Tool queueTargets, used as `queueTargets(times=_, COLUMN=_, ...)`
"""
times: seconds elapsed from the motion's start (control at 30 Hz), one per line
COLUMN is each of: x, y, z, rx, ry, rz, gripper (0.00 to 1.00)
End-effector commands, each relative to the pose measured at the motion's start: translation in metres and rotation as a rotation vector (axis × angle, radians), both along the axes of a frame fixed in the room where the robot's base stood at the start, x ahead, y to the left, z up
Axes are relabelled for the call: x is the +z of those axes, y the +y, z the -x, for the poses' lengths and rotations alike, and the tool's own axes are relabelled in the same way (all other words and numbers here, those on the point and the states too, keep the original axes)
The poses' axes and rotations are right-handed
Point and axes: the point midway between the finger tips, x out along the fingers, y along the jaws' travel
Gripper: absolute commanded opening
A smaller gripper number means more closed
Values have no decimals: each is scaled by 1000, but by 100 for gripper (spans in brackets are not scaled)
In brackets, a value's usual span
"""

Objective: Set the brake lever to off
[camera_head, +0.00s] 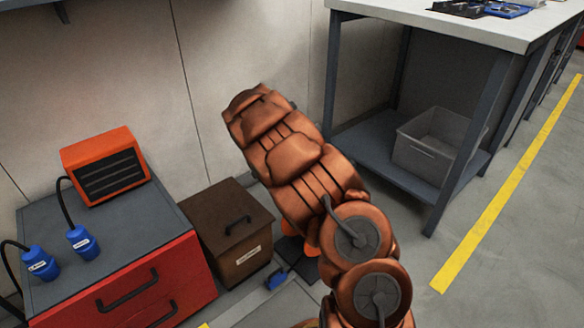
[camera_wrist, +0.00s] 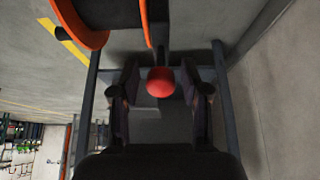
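The brake lever shows in the wrist view as a dark stem with a round red knob (camera_wrist: 160,82). Beside it are large orange discs (camera_wrist: 80,22), like the flanges of a reel. My gripper (camera_wrist: 160,88) has its two dark fingers apart, one on each side of the knob, with a visible gap on both sides. Whether the knob lies fully between the fingertips in depth I cannot tell. In the head view my arm hides the gripper and the lever; only a bit of orange (camera_head: 312,247) shows beside the arm.
In the head view a red drawer cabinet (camera_head: 130,285) with an orange heater (camera_head: 104,167) and blue plugs stands left. A brown box (camera_head: 225,220) is beside it. A workbench (camera_head: 450,22) with a grey bin (camera_head: 435,150) on its lower shelf stands right. Floor at lower right is clear.

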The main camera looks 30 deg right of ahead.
Motion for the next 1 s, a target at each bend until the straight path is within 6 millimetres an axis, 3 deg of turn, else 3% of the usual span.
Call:
queueTargets(times=0.57, x=13, y=2, z=-1, rx=1, ry=-7, rz=5, gripper=57)
queueTargets(times=0.77, x=36, y=16, z=1, rx=1, ry=-8, rz=4, gripper=57)
queueTargets(times=1.0, x=76, y=38, z=4, rx=1, ry=-7, rz=6, gripper=57)
